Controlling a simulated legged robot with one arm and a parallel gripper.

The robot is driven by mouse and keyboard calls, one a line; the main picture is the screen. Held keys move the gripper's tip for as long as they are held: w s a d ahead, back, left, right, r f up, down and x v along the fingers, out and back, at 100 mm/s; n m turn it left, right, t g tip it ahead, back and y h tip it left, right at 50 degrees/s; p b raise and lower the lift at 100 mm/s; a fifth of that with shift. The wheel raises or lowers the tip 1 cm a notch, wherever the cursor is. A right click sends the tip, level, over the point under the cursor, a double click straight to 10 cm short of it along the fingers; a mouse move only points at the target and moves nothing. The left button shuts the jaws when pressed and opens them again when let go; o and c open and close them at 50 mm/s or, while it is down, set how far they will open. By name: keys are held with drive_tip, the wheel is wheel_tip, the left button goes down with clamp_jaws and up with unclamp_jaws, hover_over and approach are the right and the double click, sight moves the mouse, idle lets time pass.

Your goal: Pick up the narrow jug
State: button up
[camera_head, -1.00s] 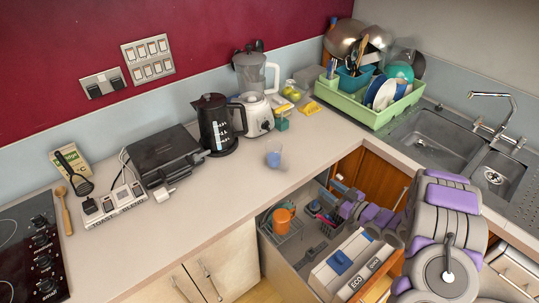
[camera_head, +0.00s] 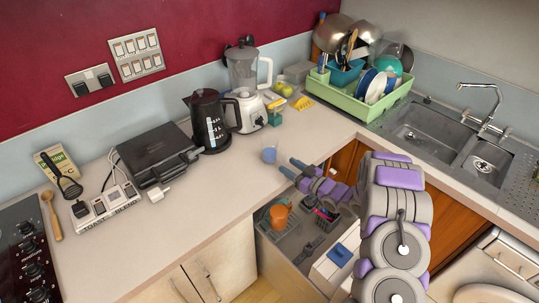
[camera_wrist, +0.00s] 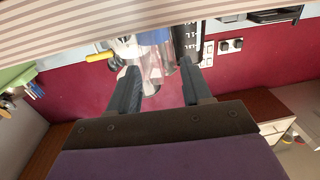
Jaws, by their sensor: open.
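A small clear narrow vessel with a blue lower part, which I take for the narrow jug (camera_head: 269,153), stands upright near the counter's front edge in the head view. My gripper (camera_head: 290,167) is open, at counter-edge height, just right of the jug, with its fingers pointing toward it. In the wrist view, which is upside down, the jug's blue part (camera_wrist: 155,37) shows beyond the gap between the two open fingers of my gripper (camera_wrist: 159,67). The jug looks apart from the fingers. Its clear body is hard to separate from the things behind it.
A black kettle (camera_head: 209,124) and a blender (camera_head: 246,95) stand behind the jug. A green dish rack (camera_head: 375,105) is at the back right, by the sink (camera_head: 425,140). The counter front left of the jug is clear.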

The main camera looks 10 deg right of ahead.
sight(285, 161)
drive_tip(key=shift+w+a, duration=0.15)
drive_tip(key=shift+w, duration=0.05)
drive_tip(key=shift+w+f+b, duration=0.1)
drive_tip(key=shift+w+b, duration=0.2)
drive_tip(key=shift+w, duration=0.25)
drive_tip(key=x, duration=0.3)
drive_tip(key=shift+w+b, duration=0.2)
drive_tip(key=shift+b, duration=0.2)
drive_tip(key=shift+a, duration=0.5)
drive_tip(key=shift+c, duration=0.9)
drive_tip(key=shift+d, duration=0.65)
drive_tip(key=c, duration=0.3)
drive_tip(key=shift+d, duration=0.2)
drive_tip(key=c, duration=0.3)
drive_tip(key=shift+a, duration=0.15)
clamp_jaws()
drive_tip(key=shift+a, duration=0.55)
